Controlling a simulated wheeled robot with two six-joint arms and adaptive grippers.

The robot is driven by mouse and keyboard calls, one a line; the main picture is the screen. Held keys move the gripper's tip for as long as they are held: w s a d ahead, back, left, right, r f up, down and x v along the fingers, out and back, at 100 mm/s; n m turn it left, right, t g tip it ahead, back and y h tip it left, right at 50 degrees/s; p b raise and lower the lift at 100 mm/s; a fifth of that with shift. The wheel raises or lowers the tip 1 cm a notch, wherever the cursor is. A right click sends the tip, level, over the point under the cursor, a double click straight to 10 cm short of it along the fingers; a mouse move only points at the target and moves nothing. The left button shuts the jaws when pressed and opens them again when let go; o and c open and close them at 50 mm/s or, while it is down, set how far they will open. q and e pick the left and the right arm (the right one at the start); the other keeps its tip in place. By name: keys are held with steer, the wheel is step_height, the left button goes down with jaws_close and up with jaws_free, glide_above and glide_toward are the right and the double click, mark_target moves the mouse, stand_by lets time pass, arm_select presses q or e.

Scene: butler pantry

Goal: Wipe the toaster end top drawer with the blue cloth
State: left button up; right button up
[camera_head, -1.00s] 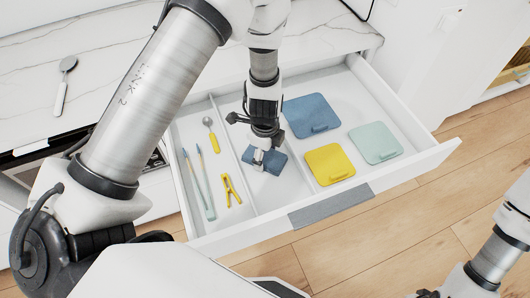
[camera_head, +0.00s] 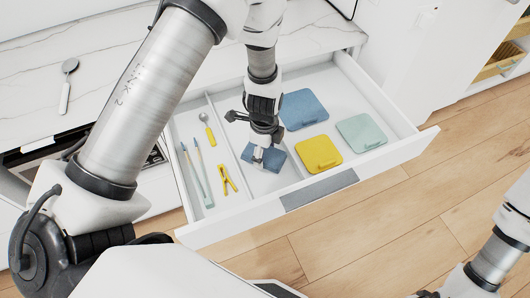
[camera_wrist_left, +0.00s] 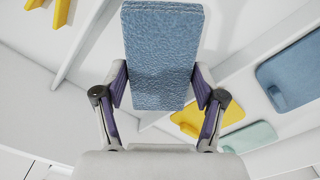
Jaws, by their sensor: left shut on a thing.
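The open white drawer (camera_head: 250,212) holds items on both sides of its divider. My left gripper (camera_head: 262,153) is inside it, shut on the blue cloth (camera_head: 277,160), which is at the drawer floor just right of the divider. In the left wrist view the blue cloth (camera_wrist_left: 163,55) stands out between the two fingers (camera_wrist_left: 160,92). Whether the cloth touches the floor is hard to tell. My right arm shows at the lower right of the head view, but its fingers are not clear.
Right of the cloth lie a blue square pad (camera_head: 303,109), a yellow one (camera_head: 321,154) and a pale green one (camera_head: 361,132). Left of the divider are a yellow-handled spoon (camera_head: 208,130), long tongs (camera_head: 198,175) and a yellow clip (camera_head: 227,179). A spoon (camera_head: 66,85) lies on the marble counter.

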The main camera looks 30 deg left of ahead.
mark_target(265, 154)
arm_select(q)
step_height(265, 154, up, 4)
steer(key=shift+d+f+p, duration=0.1)
steer(key=shift+p, duration=1.15)
steer(key=shift+r+p, duration=0.4)
